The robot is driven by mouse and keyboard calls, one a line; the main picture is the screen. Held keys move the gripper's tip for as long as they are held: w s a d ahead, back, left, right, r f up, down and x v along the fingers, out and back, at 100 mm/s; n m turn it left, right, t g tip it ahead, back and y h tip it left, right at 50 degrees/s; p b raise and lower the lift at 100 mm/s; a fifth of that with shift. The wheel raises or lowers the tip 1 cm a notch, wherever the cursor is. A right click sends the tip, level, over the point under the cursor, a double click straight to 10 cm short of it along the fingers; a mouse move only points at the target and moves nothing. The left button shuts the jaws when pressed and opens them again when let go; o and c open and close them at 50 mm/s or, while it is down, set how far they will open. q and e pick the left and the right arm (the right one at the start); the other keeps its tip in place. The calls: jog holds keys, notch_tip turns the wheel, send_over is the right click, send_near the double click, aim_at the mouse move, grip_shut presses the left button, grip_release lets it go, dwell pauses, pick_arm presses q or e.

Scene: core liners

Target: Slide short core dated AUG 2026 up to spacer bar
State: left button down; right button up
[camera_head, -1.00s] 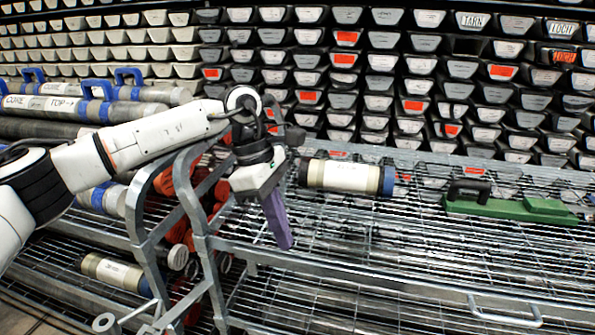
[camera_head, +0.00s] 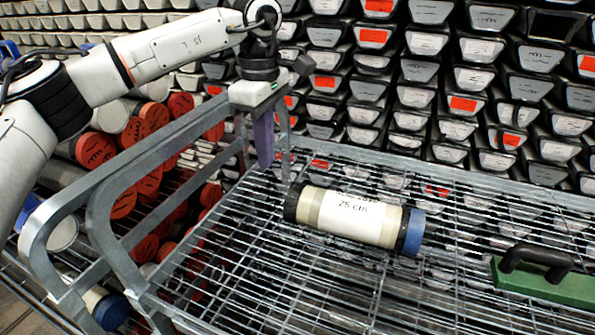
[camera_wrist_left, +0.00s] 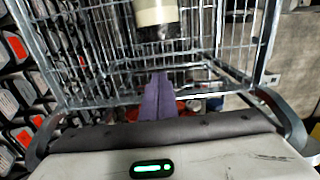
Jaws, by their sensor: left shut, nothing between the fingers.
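A short cream core (camera_head: 352,217) with a black left end and a blue right cap lies on the wire shelf of the cart. Its label reads "25 cm"; a line above it is too small to read surely. A green bar with a black handle (camera_head: 550,280), likely the spacer bar, lies to its right, with a gap between them. My left gripper (camera_head: 265,165) has purple fingers, closed together and empty, pointing down, left of and beyond the core's black end, apart from it. In the left wrist view the fingers (camera_wrist_left: 158,80) point toward the core (camera_wrist_left: 155,12) at the top edge. My right gripper is out of view.
The cart's grey tubular end frame (camera_head: 110,215) stands left of the core. Red-capped cores (camera_head: 95,150) lie on a rack further left. Another short core with a blue cap (camera_head: 110,310) is low at left. Stacked core trays fill the back.

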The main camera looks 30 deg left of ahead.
aim_at(348, 213)
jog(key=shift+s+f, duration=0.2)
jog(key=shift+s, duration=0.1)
pick_arm(q)
jog(key=f, duration=0.9)
jog(key=shift+s+b, duration=0.3)
jog(key=shift+s, duration=0.1)
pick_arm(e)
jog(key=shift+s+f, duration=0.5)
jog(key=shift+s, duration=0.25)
pick_arm(q)
jog(key=d, duration=0.3)
jog(key=shift+w+f, duration=0.2)
jog(key=shift+f, duration=0.05)
jog(key=shift+d, duration=0.3)
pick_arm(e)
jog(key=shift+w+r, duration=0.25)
pick_arm(q)
jog(key=shift+d, duration=0.2)
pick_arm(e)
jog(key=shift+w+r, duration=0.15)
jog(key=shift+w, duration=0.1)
pick_arm(q)
jog(key=d, duration=0.4)
jog(key=d+p, duration=0.1)
jog(key=d, duration=0.3)
jog(key=w+d, duration=0.1)
jog(key=d, duration=0.4)
jog(key=shift+d, duration=0.1)
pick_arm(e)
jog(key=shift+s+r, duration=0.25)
